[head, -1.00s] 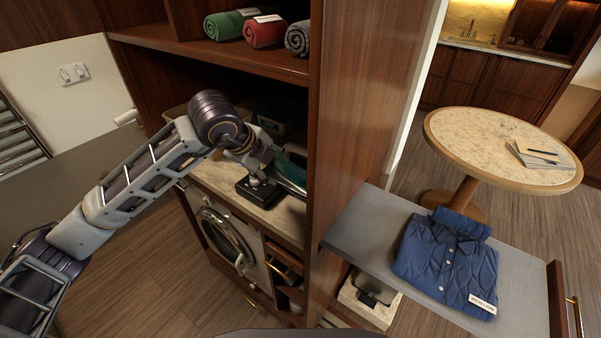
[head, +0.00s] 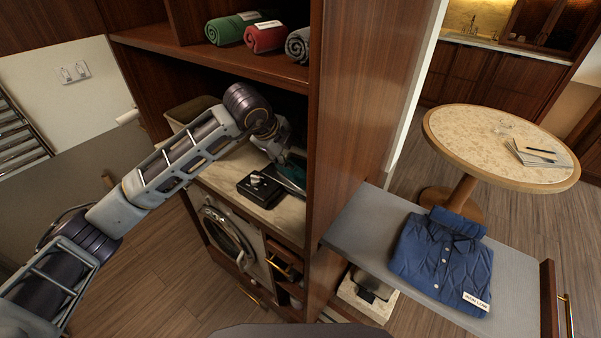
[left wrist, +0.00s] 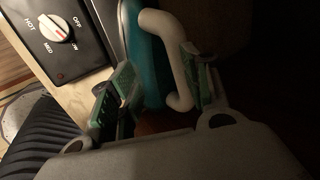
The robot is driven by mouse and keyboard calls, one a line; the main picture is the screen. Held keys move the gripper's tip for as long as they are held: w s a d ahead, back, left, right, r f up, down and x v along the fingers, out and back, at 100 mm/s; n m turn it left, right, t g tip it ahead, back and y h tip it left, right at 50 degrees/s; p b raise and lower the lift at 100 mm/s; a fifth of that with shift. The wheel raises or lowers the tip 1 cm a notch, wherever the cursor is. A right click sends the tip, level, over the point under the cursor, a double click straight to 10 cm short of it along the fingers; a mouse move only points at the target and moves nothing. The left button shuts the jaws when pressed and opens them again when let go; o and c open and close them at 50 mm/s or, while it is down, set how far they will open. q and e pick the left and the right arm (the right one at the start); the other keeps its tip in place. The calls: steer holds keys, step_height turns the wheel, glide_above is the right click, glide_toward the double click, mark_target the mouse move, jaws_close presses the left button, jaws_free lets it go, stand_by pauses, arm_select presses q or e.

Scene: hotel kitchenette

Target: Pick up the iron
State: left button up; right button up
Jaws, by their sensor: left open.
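The iron (left wrist: 147,62) has a teal body and a white looped handle, seen close up in the left wrist view. In the head view only a small teal part of it (head: 296,164) shows, inside the cabinet niche by the wooden upright. My left gripper (left wrist: 160,75) is open at the iron, with its green-padded fingers on either side of the teal body and white handle. I cannot tell whether the pads touch it. In the head view the gripper is mostly hidden by its own wrist and the upright. My right gripper is not in view.
A black control box (head: 260,190) with a HOT/MED/OFF dial sits on the niche counter beside the iron. A basket (head: 190,112) stands behind. The shelf (head: 200,43) with rolled towels is above, the wooden upright (head: 350,110) to the right. A blue shirt (head: 443,258) lies on the grey board.

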mark_target(297, 150)
arm_select(q)
steer(key=shift+w+d, duration=0.1)
steer(key=shift+w, duration=0.05)
steer(key=shift+w+d+r+p, duration=0.1)
steer(key=shift+w+d+p, duration=0.5)
steer(key=shift+w, duration=0.4)
steer(key=shift+w+d+f+p, duration=0.3)
steer(key=shift+w+d+f, duration=0.15)
steer(key=shift+f, duration=0.1)
steer(key=shift+p+x, duration=0.3)
steer(key=shift+x, duration=0.65)
steer(key=shift+a, duration=0.15)
jaws_close()
steer(key=shift+r, duration=0.1)
